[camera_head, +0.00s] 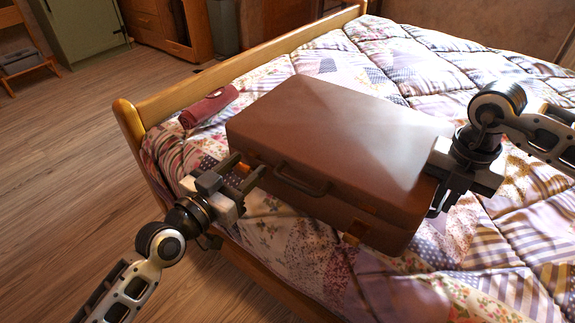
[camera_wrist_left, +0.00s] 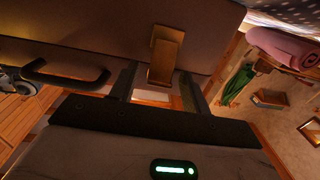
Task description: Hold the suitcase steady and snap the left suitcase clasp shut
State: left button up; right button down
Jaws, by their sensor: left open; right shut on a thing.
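The brown suitcase (camera_head: 335,125) lies flat on the bed with its lid down and its dark handle (camera_head: 300,178) facing me. The left clasp (camera_head: 243,168) is a brass tab on the front face, partly hidden by my left gripper in the head view. In the left wrist view the clasp (camera_wrist_left: 166,55) shows between the fingers; I cannot tell whether it is latched. My left gripper (camera_head: 250,172) is open at the clasp. My right gripper (camera_head: 435,190) is shut on the suitcase at its right end; its fingertips are partly hidden. The right clasp (camera_head: 358,230) is on the front face.
The bed has a patchwork quilt (camera_head: 425,70) and a wooden frame (camera_head: 235,70). A rolled red cloth (camera_head: 208,106) lies left of the suitcase. A green cabinet (camera_head: 83,30) and wooden furniture stand at the back left. The floor on the left is clear.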

pick_arm(q)
jog(key=c, duration=1)
jog(key=shift+w+d+r+g, duration=0.1)
jog(key=shift+d+r+g, duration=0.1)
jog(key=shift+r+g, duration=0.1)
jog(key=shift+w+g+y, duration=0.1)
jog(key=shift+g+y, duration=0.3)
jog(key=shift+a, duration=0.1)
jog(key=o, duration=1)
jog(key=v, duration=1.2)
